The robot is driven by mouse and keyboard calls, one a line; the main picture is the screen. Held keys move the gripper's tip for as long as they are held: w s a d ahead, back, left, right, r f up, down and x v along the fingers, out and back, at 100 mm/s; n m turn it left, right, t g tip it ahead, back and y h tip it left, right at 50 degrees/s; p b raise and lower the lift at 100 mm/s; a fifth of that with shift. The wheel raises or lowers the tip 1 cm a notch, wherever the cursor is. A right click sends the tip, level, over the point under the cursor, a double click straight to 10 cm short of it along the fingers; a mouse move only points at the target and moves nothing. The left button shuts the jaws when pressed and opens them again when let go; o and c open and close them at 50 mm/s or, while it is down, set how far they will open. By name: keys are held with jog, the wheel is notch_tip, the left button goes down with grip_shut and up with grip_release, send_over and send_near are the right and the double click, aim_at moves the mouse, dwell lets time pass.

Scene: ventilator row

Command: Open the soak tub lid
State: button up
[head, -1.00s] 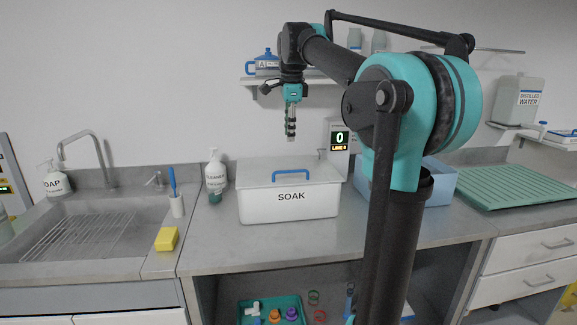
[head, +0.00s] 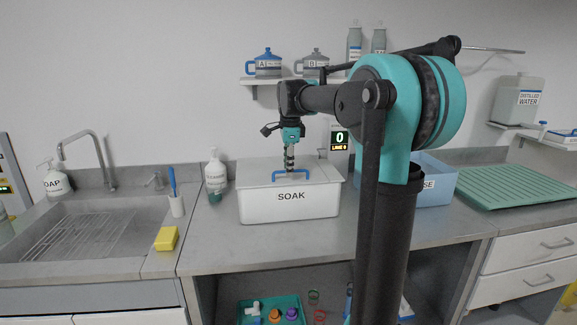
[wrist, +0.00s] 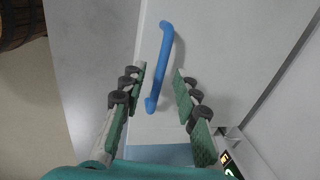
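The soak tub (head: 288,206) is a white box labelled SOAK on the counter. Its pale lid (head: 255,174) lies flat and closed on top, with a blue bar handle (head: 291,172) that also shows in the wrist view (wrist: 160,60). My gripper (head: 289,167) points down over the lid, its tips close to the handle. In the wrist view my gripper (wrist: 160,75) is open, with one finger on each side of the handle and gaps on both sides. I cannot tell how far the tips are above the lid.
A blue bin (head: 435,185) stands right of the tub, partly behind my arm. A display (head: 340,138) reading 0 stands behind the tub. A shelf (head: 262,81) with jugs hangs above. The counter in front (head: 270,245) is clear.

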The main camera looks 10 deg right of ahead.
grip_shut()
jog(key=shift+r, duration=0.1)
dwell(0.3)
